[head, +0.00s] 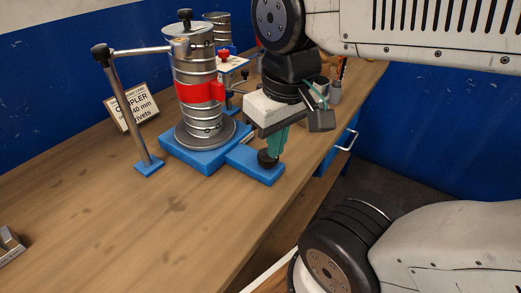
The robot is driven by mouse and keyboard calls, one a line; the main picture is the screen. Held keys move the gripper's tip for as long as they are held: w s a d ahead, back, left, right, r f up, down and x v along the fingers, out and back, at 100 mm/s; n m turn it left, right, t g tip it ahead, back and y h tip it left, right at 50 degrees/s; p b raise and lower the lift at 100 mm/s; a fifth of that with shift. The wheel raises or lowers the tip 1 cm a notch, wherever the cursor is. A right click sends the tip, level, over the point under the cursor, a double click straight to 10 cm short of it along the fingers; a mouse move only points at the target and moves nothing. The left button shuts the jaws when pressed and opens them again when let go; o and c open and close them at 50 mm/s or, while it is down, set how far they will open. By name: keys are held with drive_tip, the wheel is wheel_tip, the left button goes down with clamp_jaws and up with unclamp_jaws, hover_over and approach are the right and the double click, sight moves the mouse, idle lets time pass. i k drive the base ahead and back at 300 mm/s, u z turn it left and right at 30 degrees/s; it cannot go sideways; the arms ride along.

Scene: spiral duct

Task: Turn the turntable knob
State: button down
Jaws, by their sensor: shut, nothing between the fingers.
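The turntable (188,152) is a blue base with a grey round plate, on the wooden bench. A ribbed metal duct (196,68) with a red band stands upright on it. A black knob (267,158) sits on the blue extension at the turntable's front right. My gripper (269,150) points down right at the knob, with its teal fingers shut and nothing between them. The fingertips overlap the knob's top in this view. I cannot tell whether they touch it.
A post (128,110) with a black-knobbed arm stands left of the duct. A sign (131,107) stands behind it. Another metal cylinder (217,27) is at the back. A grey metal piece (10,245) lies at the far left. The bench front (170,230) is clear.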

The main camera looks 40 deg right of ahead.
sight(265, 161)
drive_tip(key=u, duration=1)
drive_tip(key=k, duration=0.5)
drive_tip(key=z, duration=0.55)
